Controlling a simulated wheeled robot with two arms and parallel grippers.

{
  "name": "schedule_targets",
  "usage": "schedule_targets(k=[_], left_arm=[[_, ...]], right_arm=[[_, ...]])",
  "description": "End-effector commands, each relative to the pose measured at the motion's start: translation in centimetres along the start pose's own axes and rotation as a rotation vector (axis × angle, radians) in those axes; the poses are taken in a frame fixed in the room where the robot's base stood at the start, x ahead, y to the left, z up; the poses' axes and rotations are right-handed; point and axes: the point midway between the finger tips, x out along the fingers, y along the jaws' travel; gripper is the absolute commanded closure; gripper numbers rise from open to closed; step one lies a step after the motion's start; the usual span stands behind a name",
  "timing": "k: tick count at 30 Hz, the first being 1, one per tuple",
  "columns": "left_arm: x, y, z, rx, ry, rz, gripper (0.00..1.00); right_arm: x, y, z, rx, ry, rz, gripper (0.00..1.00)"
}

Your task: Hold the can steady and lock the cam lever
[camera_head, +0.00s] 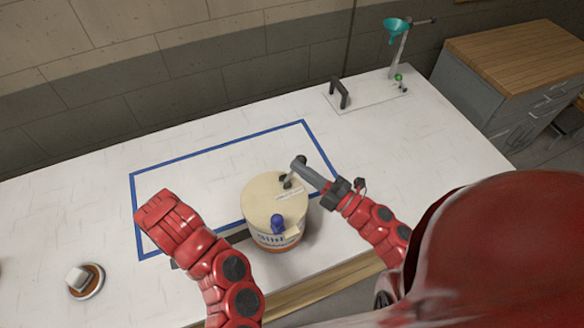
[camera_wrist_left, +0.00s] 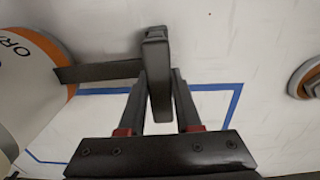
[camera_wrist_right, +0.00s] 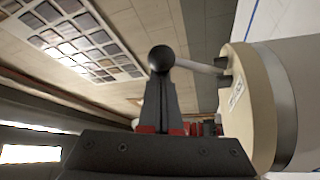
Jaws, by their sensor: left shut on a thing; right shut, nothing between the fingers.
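The can (camera_head: 268,195) has a cream lid, a lettered label and an orange base band. A purple-blue knob (camera_head: 277,222) sits at its front side. The cam lever is a pale rod (camera_wrist_right: 198,66) with a black ball (camera_wrist_right: 161,58), joined to a dark bracket on the lid. My right gripper (camera_wrist_right: 160,85) is shut and empty, its tips at the ball in the right wrist view; I cannot tell whether they touch. My left gripper (camera_wrist_left: 158,80) is shut on a dark upright handle (camera_wrist_left: 155,50), whose strip (camera_wrist_left: 100,71) runs to the can. Its fingers are hidden in the head view.
Blue tape (camera_head: 218,152) outlines a rectangle on the white table. A round brown dish (camera_head: 97,289) with a pale block lies at left. A plate with a black handle (camera_head: 340,93) and a teal funnel (camera_head: 396,26) on a stand are at the back right.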

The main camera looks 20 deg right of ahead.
Motion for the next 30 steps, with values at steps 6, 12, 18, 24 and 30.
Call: schedule_targets(k=[6,12,18,24,30], left_arm=[[0.1,-0.3,0.0,-0.004,-0.001,-0.006,1.0],[0.0,-0.2,0.0,-0.003,-0.001,-0.005,1.0],[0.0,-0.2,0.0,-0.002,-0.001,-0.004,1.0],[0.0,-0.1,0.0,-0.002,-0.001,-0.003,1.0],[0.0,-0.1,0.0,-0.001,0.0,-0.002,1.0]], right_arm=[[0.5,-0.1,-1.7,0.002,-0.001,-0.001,1.0],[-0.8,0.0,-3.6,-0.001,-0.009,0.001,1.0],[-5.1,-0.1,-3.6,0.001,-0.01,0.0,1.0],[-7.9,0.0,-3.7,-0.001,-0.003,0.0,1.0],[-8.7,0.1,-3.9,-0.001,0.003,0.001,1.0]])
